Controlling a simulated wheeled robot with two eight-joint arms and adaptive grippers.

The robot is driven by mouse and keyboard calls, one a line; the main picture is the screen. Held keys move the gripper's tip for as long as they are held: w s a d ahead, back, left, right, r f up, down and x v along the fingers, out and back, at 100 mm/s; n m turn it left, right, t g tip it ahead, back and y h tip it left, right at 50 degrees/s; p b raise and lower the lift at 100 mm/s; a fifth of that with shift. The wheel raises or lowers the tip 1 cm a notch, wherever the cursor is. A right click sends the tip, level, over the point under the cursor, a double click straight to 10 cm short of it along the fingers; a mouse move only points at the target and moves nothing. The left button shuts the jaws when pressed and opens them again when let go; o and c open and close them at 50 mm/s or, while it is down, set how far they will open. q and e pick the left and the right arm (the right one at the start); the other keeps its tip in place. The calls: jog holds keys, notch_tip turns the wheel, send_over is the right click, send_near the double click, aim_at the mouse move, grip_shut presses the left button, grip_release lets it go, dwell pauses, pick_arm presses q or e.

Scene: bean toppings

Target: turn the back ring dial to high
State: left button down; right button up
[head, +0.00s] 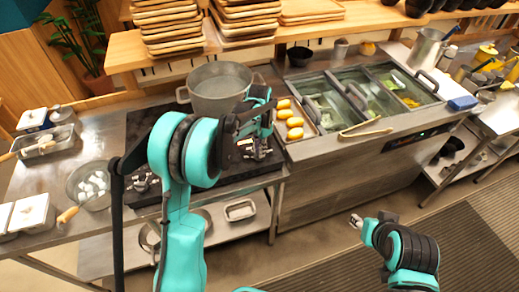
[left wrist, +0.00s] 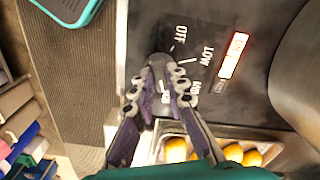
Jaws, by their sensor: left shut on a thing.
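The black stove (head: 225,172) carries a large grey pot (head: 219,90). My left gripper (head: 257,150) is at the stove's right side, in front of the pot. In the left wrist view its fingertips (left wrist: 164,68) are shut together on a dial on the black panel (left wrist: 200,25). Another dial (head: 141,184) sits at the stove's left. My right gripper (head: 356,221) hangs over the floor, away from the stove; its jaws are too small to read.
A tray of yellow-orange pieces (head: 294,121) stands right beside the stove and shows below the fingers in the left wrist view (left wrist: 234,153). Tongs (head: 366,128) lie on the counter. A bowl (head: 90,187) stands at left.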

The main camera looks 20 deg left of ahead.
dwell(0.3)
pick_arm(q)
jog(key=c, duration=1.5)
grip_release()
jog(key=shift+c, duration=0.2)
jog(key=shift+r, duration=0.1)
notch_tip(320, 180, up, 12)
